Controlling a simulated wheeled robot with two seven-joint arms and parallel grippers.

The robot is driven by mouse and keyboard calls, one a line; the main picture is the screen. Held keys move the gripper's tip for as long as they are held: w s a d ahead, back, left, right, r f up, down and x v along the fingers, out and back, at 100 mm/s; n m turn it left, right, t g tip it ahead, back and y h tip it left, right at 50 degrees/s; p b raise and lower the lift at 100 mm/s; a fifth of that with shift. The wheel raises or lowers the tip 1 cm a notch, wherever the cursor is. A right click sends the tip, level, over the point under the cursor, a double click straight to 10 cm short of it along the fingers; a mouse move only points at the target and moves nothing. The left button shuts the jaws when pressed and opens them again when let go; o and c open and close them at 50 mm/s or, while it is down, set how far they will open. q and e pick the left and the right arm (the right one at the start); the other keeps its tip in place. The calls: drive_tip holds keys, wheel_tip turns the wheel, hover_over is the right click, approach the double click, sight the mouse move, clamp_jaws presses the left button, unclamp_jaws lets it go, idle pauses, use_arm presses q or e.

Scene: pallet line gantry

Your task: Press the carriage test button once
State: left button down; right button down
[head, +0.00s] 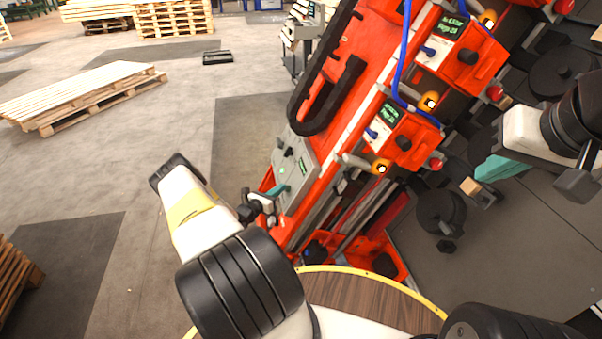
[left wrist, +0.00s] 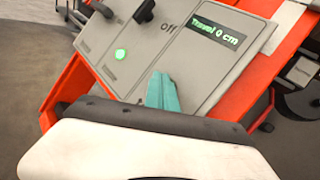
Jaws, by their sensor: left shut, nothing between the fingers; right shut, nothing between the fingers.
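The grey control panel (head: 300,158) is on the red gantry frame, left of centre in the head view. In the left wrist view the panel (left wrist: 205,72) carries a round green lit button (left wrist: 120,54), black switches, the word "off" and a display (left wrist: 216,31) reading "Travel 0 cm". My left gripper (head: 279,190) is at the panel's lower part, its teal fingers (left wrist: 162,91) shut and empty. In the wrist view the fingertips are right of and below the green button, apart from it; I cannot tell whether they touch the panel. My right gripper (head: 497,168) is shut and empty, away from the panel.
Red units (head: 463,52) with small displays, blue cables and orange buttons line the gantry right of the panel. A round wood-topped surface (head: 372,293) lies in front. Wooden pallets (head: 85,92) lie on the floor at left, with open floor between.

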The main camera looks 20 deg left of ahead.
idle(0.3)
use_arm(q)
drive_tip(key=shift+s+a+r, duration=0.4)
drive_tip(key=shift+a, duration=0.25)
drive_tip(key=a, duration=0.1)
drive_tip(key=s+a+r, duration=0.2)
drive_tip(key=shift+s+a+r, duration=0.15)
drive_tip(key=shift+a, duration=0.25)
idle(0.7)
